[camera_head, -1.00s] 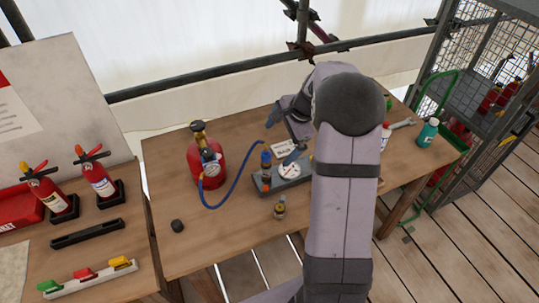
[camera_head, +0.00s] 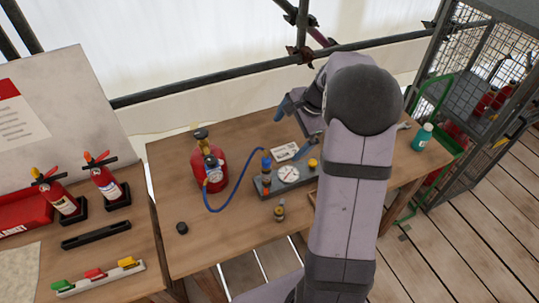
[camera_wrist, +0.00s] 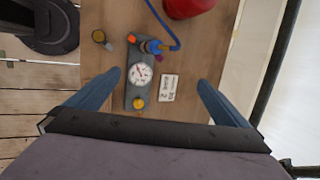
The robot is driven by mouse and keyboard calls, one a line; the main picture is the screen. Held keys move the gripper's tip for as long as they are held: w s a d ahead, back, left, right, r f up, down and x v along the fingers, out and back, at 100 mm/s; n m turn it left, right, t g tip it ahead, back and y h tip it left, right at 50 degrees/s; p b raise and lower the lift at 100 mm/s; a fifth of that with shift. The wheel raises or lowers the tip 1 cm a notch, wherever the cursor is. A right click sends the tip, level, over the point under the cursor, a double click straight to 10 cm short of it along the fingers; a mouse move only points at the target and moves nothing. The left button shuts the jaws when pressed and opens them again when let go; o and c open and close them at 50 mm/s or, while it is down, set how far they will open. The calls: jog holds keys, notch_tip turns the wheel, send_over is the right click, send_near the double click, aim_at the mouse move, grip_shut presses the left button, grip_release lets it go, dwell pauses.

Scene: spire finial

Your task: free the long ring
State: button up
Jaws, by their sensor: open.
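I cannot make out a long ring in either view. A grey block (camera_head: 285,182) lies on the wooden table, carrying a round white dial (camera_head: 289,174), a blue-topped fitting (camera_head: 266,163) and a yellow knob (camera_head: 312,163). The wrist view also shows the dial (camera_wrist: 140,74), the yellow knob (camera_wrist: 138,102) and an orange-red piece (camera_wrist: 132,39) at the block's far end. A small brass piece with a yellow top (camera_head: 280,211) stands in front of the block. My gripper (camera_wrist: 160,77) is open and empty above the block, its blue fingers apart on either side.
A red cylinder (camera_head: 208,168) stands left of the block, with a blue hose (camera_head: 237,187) running to it. A white card (camera_head: 285,151) lies behind the block. A dark knob (camera_head: 182,228) sits front left. A teal bottle (camera_head: 422,137) stands at the right.

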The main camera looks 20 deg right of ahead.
jog(key=shift+v, duration=0.8)
jog(key=shift+f, duration=0.1)
